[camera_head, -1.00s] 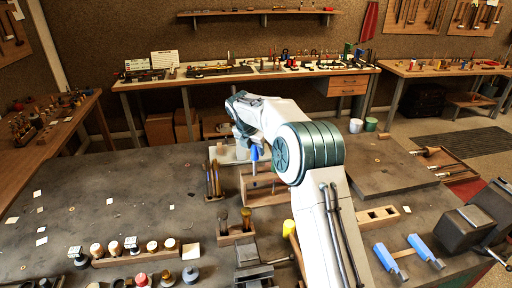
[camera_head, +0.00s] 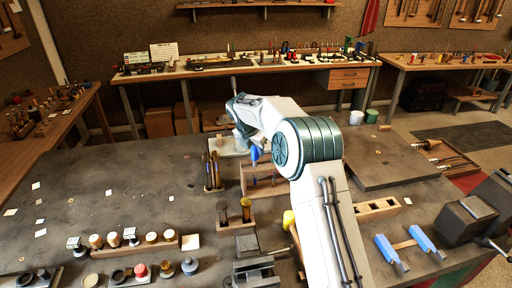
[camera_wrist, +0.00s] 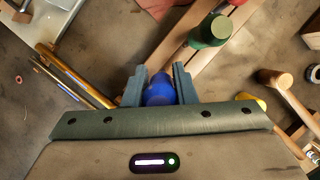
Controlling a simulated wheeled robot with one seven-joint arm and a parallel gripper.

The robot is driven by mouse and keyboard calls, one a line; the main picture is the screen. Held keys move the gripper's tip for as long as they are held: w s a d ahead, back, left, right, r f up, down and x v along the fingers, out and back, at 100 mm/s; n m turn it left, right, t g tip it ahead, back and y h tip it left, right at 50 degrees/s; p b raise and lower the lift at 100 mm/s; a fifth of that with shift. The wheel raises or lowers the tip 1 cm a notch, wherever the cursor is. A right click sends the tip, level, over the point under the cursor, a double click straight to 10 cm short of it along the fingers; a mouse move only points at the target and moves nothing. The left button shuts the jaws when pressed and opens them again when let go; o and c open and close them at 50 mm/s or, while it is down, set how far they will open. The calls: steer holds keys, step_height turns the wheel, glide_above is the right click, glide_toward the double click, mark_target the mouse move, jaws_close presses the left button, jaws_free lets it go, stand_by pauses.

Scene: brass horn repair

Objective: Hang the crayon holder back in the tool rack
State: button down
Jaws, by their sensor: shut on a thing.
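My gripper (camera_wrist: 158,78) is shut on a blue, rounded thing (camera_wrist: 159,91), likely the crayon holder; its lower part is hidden. In the head view the blue piece (camera_head: 256,155) hangs below my wrist, slightly tilted. In the wrist view the rack's wooden bars (camera_wrist: 186,55) run diagonally beyond the fingertips, with a green-topped tool (camera_wrist: 210,31) there. I cannot tell whether the blue thing touches the rack.
Upright tools with wooden handles (camera_head: 212,172) stand left of the rack. A small block with two handles (camera_head: 235,225) and a vise (camera_head: 255,262) are nearer.

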steer(key=shift+f+b, duration=0.5)
steer(key=shift+f, duration=0.7)
steer(key=c, duration=1.1)
jaws_free()
steer(key=b+v, duration=0.2)
steer(key=v, duration=1.1)
steer(key=shift+r, duration=0.35)
steer(key=shift+s+a, duration=0.1)
